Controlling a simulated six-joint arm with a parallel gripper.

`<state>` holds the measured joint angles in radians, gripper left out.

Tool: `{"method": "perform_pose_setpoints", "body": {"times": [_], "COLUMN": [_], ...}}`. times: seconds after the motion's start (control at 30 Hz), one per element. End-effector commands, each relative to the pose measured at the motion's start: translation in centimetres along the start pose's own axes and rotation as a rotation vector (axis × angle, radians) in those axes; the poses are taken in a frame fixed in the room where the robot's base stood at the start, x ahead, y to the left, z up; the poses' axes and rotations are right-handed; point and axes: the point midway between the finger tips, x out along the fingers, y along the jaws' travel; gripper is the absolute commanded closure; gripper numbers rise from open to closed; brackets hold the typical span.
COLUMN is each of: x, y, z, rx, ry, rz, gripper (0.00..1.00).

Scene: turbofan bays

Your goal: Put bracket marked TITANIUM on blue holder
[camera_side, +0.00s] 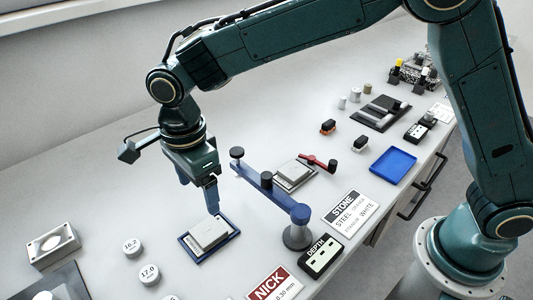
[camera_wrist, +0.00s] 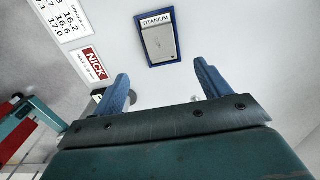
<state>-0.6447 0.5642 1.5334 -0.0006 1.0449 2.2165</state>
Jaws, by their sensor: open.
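A flat grey bracket (camera_side: 209,234) lies on a blue-rimmed plate (camera_side: 190,252) at the lower left of the side view. In the wrist view, a white TITANIUM label shows at the top end of the grey bracket (camera_wrist: 160,42), inside the blue rim (camera_wrist: 148,53). An empty blue tray (camera_side: 393,160) stands further right in the side view. My gripper (camera_side: 203,194) is open and empty, above and just behind the grey bracket. In the wrist view my gripper (camera_wrist: 161,75) has its fingers spread, with the bracket beyond them.
A blue bar on a post (camera_side: 265,181) stands close right of my gripper. Behind it are a grey block (camera_side: 292,176) and a red lever (camera_side: 318,161). A STONE sign (camera_side: 350,212), a DEPTH block (camera_side: 320,256) and a NICK sign (camera_side: 273,285) lie in front. Round weights (camera_side: 132,247) lie left.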

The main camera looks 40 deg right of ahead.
Motion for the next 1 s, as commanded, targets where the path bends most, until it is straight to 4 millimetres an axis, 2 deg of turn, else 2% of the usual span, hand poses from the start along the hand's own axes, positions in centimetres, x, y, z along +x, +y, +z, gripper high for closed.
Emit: {"method": "perform_pose_setpoints", "body": {"times": [0.47, 0.6, 0.77, 1.0], "x": [0.0, -0.7, -2.5, -6.9], "y": [0.0, 0.0, 0.1, 1.2], "z": [0.0, -0.6, -2.7, -8.1], "rx": [-0.001, -0.022, -0.093, -0.292], "ry": [-0.001, -0.006, -0.019, -0.037], "rz": [-0.001, -0.009, -0.03, -0.094], "gripper": [0.24, 0.24, 0.24, 0.24]}}
